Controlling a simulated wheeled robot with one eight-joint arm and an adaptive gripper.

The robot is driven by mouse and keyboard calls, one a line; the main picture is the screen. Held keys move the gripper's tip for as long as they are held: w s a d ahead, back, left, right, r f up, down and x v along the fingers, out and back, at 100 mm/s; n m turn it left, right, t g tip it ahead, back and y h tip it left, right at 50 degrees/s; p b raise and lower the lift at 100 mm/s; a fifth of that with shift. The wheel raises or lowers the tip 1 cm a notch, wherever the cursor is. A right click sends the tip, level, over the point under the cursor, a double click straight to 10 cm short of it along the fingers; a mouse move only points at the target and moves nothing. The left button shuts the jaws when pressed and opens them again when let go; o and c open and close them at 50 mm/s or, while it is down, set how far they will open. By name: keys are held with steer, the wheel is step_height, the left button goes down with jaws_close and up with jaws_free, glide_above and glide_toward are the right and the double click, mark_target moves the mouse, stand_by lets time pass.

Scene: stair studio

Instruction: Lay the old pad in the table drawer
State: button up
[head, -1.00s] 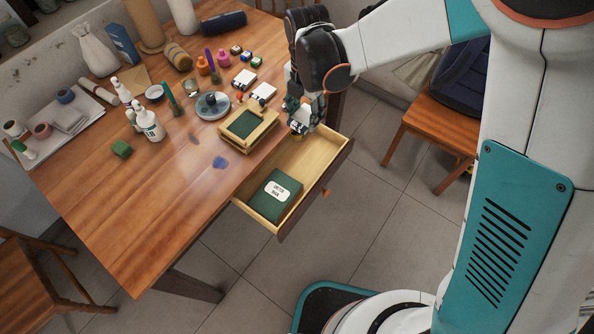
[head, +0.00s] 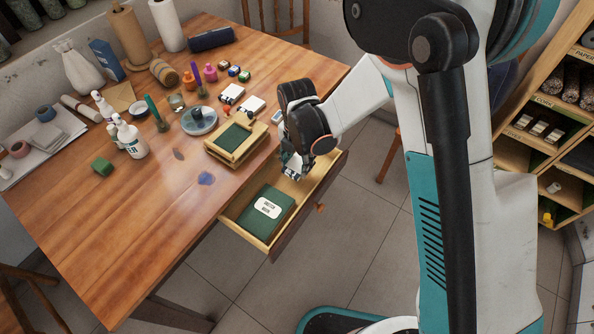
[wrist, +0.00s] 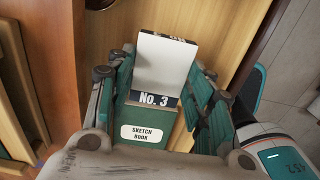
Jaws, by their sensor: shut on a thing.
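My gripper (head: 292,168) is over the open table drawer (head: 313,195), toward its far end. It is shut on a pad (wrist: 163,70), a white block with a dark band reading "No. 3", seen between the fingers in the wrist view. In the head view the fingers mostly hide the pad. The drawer is pale wood and also shows in the wrist view (wrist: 222,30). A green sketch book (head: 262,213) with a white label lies in its near part; in the wrist view it (wrist: 150,132) appears beyond the pad's lower edge. I cannot tell whether the pad touches the drawer floor.
A shelf (head: 545,130) is at the right.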

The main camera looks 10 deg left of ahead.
mark_target(297, 164)
steer(key=shift+f+b, duration=0.75)
steer(key=shift+f, duration=1.25)
steer(key=shift+f, duration=0.1)
steer(key=o, duration=1.1)
steer(key=shift+c, duration=0.2)
step_height(297, 164, up, 12)
steer(key=p, duration=0.4)
